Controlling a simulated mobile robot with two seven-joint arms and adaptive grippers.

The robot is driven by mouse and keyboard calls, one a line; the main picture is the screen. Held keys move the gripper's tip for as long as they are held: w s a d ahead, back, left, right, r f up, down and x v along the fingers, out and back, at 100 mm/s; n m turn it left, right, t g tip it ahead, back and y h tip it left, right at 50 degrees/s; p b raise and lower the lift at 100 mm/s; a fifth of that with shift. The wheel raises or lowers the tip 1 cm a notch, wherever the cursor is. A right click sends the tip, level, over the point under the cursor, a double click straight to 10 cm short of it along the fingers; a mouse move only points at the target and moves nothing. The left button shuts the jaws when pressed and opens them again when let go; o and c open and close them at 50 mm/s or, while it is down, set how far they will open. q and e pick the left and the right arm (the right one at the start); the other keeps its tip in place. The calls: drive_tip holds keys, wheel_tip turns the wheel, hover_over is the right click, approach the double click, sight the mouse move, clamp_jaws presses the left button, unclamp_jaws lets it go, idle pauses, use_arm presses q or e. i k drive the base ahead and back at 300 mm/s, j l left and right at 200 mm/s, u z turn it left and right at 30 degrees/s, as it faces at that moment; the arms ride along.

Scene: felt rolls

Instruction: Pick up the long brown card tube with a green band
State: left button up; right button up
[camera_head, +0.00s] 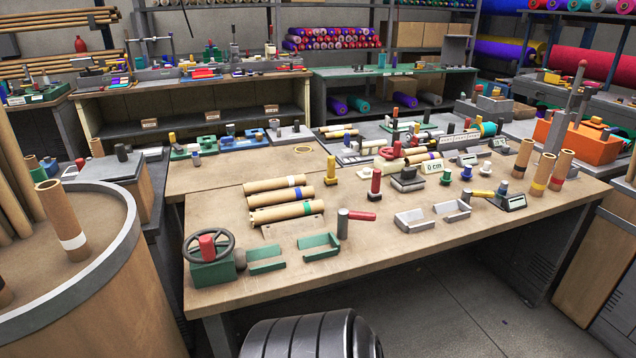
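Three long brown card tubes lie side by side on the brown workbench (350,262), left of its middle. The nearest tube (275,216) seems to carry a green band near its right end; the band is small. All three lie roughly left to right, close together. Neither of my grippers is in view.
A green handwheel device (212,270), green brackets (318,247) and a red-handled tool (343,222) stand in front of the tubes. Upright banded tubes (540,175) stand at the right. A round table (110,240) is at the left. The bench's front middle is clear.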

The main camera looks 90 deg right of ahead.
sight(261, 217)
drive_tip(key=z, duration=2)
